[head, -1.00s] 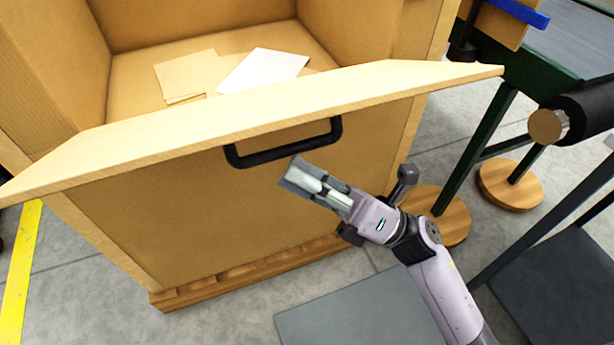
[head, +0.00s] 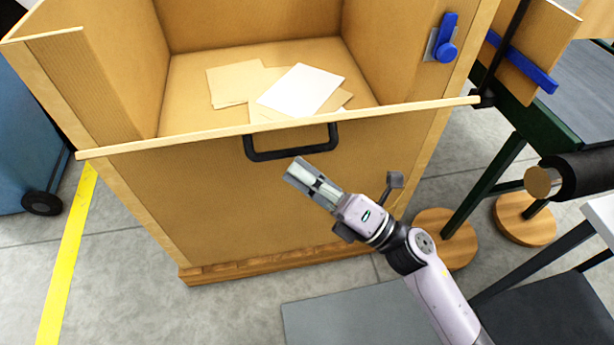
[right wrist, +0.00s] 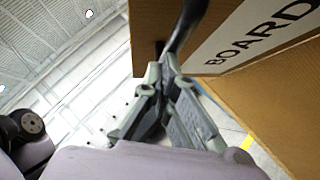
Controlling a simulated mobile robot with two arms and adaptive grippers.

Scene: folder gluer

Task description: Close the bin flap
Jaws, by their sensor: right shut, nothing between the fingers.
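The bin flap (head: 210,137) is the light wood panel across the front of the tan bin (head: 180,215). It shows nearly edge-on in the head view, and how far it leans out is hard to tell. A black bar handle (head: 290,155) is on its outer side. My right gripper (head: 297,170) is shut and empty, its fingertips just below and in front of the handle. In the right wrist view the fingers (right wrist: 163,85) are close to the dark handle bar (right wrist: 187,28); contact is unclear. My left gripper is out of view.
Sheets of card (head: 302,88) lie inside the bin. A blue latch (head: 446,40) sits on the bin's right post. A green-framed table (head: 520,115) and a black roller (head: 580,173) stand at the right. A blue wheeled container (head: 25,150) is at the left.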

